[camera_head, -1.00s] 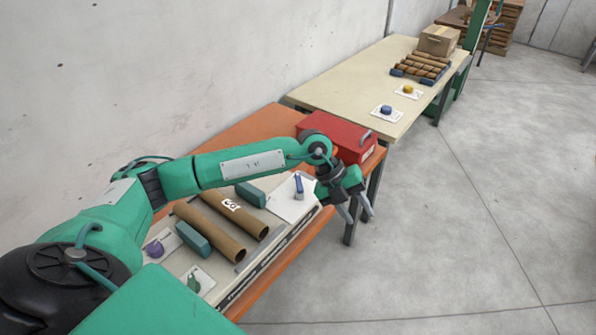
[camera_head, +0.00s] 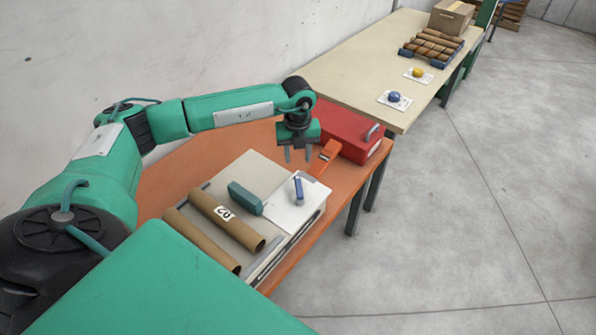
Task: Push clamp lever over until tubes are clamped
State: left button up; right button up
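A teal block (camera_head: 245,198) lies beside the labelled tube. A small blue lever (camera_head: 298,190) stands on a white plate (camera_head: 286,216) to the right. An orange lever-like part (camera_head: 325,157) leans by the red box; I cannot tell which of these is the clamp lever. My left gripper (camera_head: 298,156) points down with its fingers apart, empty, behind the blue lever. My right gripper is out of view.
The red box (camera_head: 345,130) with a grey handle stands at the table's far right end. Beyond it a cream table (camera_head: 350,72) holds blue and yellow knobs, several tubes and a cardboard box (camera_head: 450,17). The orange table (camera_head: 165,185) is bare behind the board.

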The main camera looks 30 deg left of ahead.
aim_at(298, 179)
pick_arm(q)
notch_tip(298, 179, down, 4)
jog(key=shift+w+a+p, duration=0.1)
jog(key=shift+p, duration=0.45)
notch_tip(298, 179, down, 5)
jog(key=shift+r+p, duration=0.1)
jog(key=shift+p, duration=0.55)
jog(key=shift+f, duration=0.3)
jog(key=shift+w+f, duration=0.1)
jog(key=shift+f, duration=0.05)
jog(key=shift+c, duration=0.7)
jog(key=c, duration=0.7)
grip_shut()
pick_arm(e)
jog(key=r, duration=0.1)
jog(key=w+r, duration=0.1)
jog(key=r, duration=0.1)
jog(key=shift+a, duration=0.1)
